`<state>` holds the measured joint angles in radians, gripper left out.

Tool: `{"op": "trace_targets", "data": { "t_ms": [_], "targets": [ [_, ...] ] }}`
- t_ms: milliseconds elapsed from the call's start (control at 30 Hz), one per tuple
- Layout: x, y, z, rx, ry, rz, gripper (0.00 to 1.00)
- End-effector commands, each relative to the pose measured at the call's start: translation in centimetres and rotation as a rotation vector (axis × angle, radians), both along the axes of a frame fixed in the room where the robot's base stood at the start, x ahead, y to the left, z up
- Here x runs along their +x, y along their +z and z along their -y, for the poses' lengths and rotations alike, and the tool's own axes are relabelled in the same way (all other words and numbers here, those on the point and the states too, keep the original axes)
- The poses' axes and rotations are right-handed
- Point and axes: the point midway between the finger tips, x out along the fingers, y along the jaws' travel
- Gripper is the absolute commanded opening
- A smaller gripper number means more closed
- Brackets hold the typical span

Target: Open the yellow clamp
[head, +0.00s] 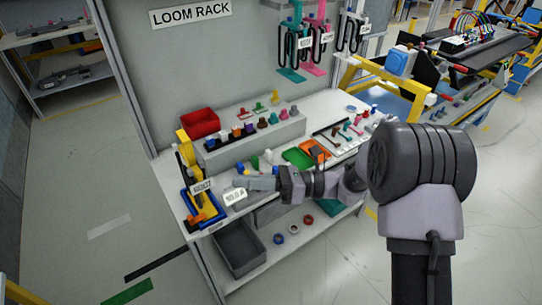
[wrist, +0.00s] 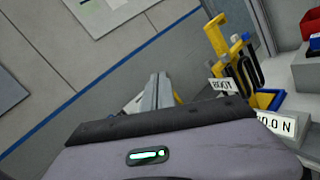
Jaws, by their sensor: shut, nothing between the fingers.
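A yellow upright piece (head: 186,147), which looks like the yellow clamp, stands at the left end of the bench. It also shows in the wrist view (wrist: 216,36), upper right, as a tall yellow handle shape above dark and blue parts. Whether it is open or closed is too small to tell. My gripper (head: 241,182) is shut and empty over the left part of the bench, to the right of the yellow piece and apart from it. In the wrist view my gripper (wrist: 156,92) points up the picture, left of the yellow piece.
A blue and yellow fixture (head: 207,212) sits at the bench's left front corner, with white labels close by. A red bin (head: 199,122) and a grey shelf with small coloured parts stand behind. A grey crate (head: 240,248) is below.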

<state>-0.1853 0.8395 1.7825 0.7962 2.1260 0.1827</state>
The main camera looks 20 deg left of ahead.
Motion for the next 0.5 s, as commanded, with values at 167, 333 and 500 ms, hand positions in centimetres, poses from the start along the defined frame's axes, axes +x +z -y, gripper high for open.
{"op": "trace_targets", "data": {
  "t_ms": [167,333,500],
  "targets": [
    [7.8,-13.4,-1.1,0.296,-0.246,-0.611,0.0],
    [9.5,-25.4,2.6,0.498,-0.459,-0.953,0.0],
    [9.3,-29.6,4.5,0.569,-0.537,-1.049,0.0]
  ]
}}
